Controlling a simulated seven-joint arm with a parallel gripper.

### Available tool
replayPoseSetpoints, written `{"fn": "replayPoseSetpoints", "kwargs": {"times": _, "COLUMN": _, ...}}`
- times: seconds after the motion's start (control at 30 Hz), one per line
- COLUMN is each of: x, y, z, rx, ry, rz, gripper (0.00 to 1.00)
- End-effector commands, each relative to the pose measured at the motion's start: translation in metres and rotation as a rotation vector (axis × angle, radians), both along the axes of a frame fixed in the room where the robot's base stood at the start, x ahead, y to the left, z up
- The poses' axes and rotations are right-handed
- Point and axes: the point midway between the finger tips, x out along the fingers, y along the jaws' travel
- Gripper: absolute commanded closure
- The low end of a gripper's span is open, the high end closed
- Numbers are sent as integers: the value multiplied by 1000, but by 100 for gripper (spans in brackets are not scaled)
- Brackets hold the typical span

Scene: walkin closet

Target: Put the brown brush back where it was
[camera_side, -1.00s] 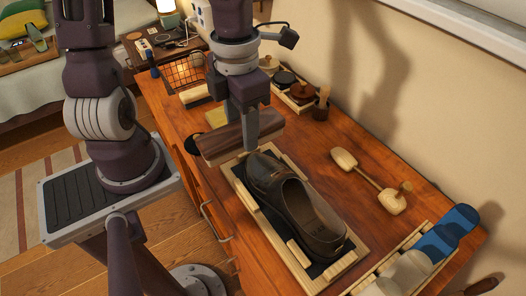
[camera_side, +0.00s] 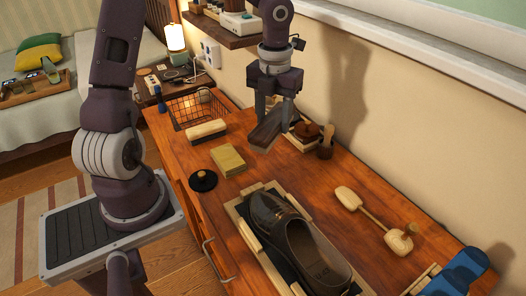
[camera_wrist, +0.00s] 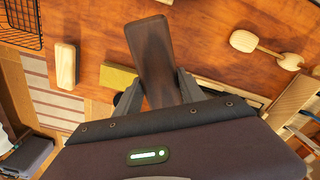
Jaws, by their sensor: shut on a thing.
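The brown brush (camera_side: 266,134), a long dark wooden block, is held in my gripper (camera_side: 274,112). In the side view it hangs tilted above the desk's back part, beside the small wooden tray (camera_side: 301,146) and partly in front of it. In the wrist view the brush (camera_wrist: 152,52) stands out lengthwise between the two fingers of my gripper (camera_wrist: 160,92), which are shut on it. The tray's left part is hidden behind the brush and gripper. I cannot tell whether the brush touches the tray.
A round brown-topped item (camera_side: 306,130) and a small upright brush (camera_side: 326,146) are at the tray. A light-handled brush (camera_side: 206,131), yellow cloth (camera_side: 228,160), dark round lid (camera_side: 203,181), shoe (camera_side: 290,235) and wooden shoe tree (camera_side: 375,218) lie around. A shelf (camera_side: 220,38) hangs behind.

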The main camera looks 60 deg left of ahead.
Motion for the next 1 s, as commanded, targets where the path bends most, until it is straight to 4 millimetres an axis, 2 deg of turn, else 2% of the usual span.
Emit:
{"fn": "replayPoseSetpoints", "kwargs": {"times": 0.03, "x": 11, "y": 24, "z": -7, "rx": 0, "ry": 1, "rz": 67, "gripper": 100}}
{"fn": "replayPoseSetpoints", "kwargs": {"times": 0.1, "x": 20, "y": 55, "z": -15, "rx": 0, "ry": 1, "rz": 142, "gripper": 100}}
{"fn": "replayPoseSetpoints", "kwargs": {"times": 0.2, "x": 27, "y": 86, "z": -23, "rx": 0, "ry": 1, "rz": 216, "gripper": 100}}
{"fn": "replayPoseSetpoints", "kwargs": {"times": 0.3, "x": 29, "y": 102, "z": -30, "rx": 0, "ry": 3, "rz": 248, "gripper": 100}}
{"fn": "replayPoseSetpoints", "kwargs": {"times": 0.5, "x": 28, "y": 105, "z": -76, "rx": -1, "ry": 5, "rz": 255, "gripper": 100}}
{"fn": "replayPoseSetpoints", "kwargs": {"times": 0.67, "x": 29, "y": 105, "z": -97, "rx": 0, "ry": 3, "rz": 256, "gripper": 100}}
{"fn": "replayPoseSetpoints", "kwargs": {"times": 0.8, "x": 29, "y": 105, "z": -122, "rx": -1, "ry": 4, "rz": 254, "gripper": 100}}
{"fn": "replayPoseSetpoints", "kwargs": {"times": 0.87, "x": 29, "y": 105, "z": -129, "rx": -1, "ry": 2, "rz": 255, "gripper": 100}}
{"fn": "replayPoseSetpoints", "kwargs": {"times": 1.0, "x": 29, "y": 105, "z": -129, "rx": 0, "ry": 1, "rz": 255, "gripper": 100}}
